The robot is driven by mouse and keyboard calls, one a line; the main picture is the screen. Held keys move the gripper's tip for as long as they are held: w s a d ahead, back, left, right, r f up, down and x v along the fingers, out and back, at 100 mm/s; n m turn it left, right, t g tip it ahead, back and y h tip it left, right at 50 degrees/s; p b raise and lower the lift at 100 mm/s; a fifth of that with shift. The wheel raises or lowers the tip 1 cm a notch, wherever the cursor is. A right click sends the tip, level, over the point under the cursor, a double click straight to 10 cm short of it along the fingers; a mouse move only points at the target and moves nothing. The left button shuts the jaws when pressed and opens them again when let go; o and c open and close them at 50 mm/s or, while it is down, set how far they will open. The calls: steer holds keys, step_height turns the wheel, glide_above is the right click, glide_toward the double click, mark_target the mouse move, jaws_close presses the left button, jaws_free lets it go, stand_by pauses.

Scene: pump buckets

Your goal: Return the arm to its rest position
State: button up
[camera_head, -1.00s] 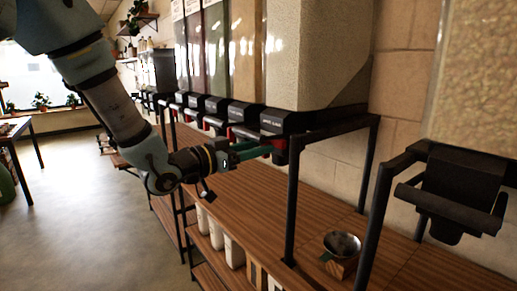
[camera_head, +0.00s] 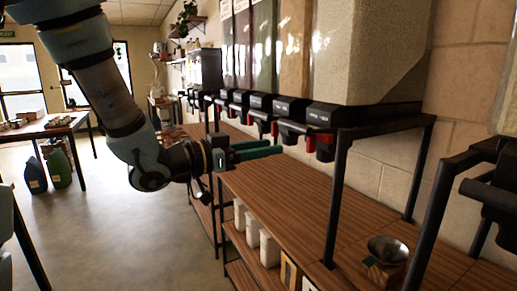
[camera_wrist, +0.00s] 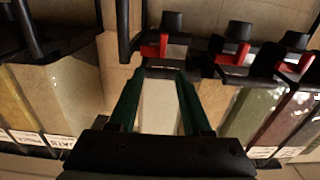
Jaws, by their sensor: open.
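My gripper (camera_head: 262,151) is at the end of my arm, in the middle of the head view, in front of the row of black dispensers (camera_head: 262,103). Its two green fingers are apart and nothing shows between them. In the wrist view my gripper (camera_wrist: 160,75) also shows open, its fingers on either side of a pale dispenser bin behind. The black dispenser outlets with red levers (camera_wrist: 236,55) are beyond and to the right of the fingertips in that view. My arm is bent, reaching down from the upper left.
A wooden counter (camera_head: 300,190) runs under the dispensers, with a metal bowl on a wooden block (camera_head: 387,262) at its right. Black posts (camera_head: 338,195) stand along the counter. White containers (camera_head: 252,230) sit on the shelf below. Floor at left is open; a table (camera_head: 45,128) stands farther back.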

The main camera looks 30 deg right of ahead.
steer(key=w+a+f+n+t+y, duration=0.5)
steer(key=w+a+f+y, duration=0.1)
steer(key=w+a, duration=0.35)
steer(key=w+a+f+n+t+y, duration=0.4)
steer(key=w+a+f+n+y, duration=0.15)
steer(key=w+a, duration=0.35)
steer(key=s+a+f+n+g+y, duration=0.1)
steer(key=s+a+f+y, duration=0.1)
steer(key=a, duration=0.4)
steer(key=s+a+f+n+g+y, duration=0.1)
steer(key=a+f+n+y, duration=0.1)
steer(key=a, duration=0.3)
steer(key=s+a+f+n+g+y, duration=0.1)
steer(key=s+a+n+g, duration=0.3)
steer(key=s+a, duration=0.4)
steer(key=shift+s+f+y, duration=0.4)
steer(key=shift+s+y, duration=0.25)
steer(key=shift+s, duration=0.15)
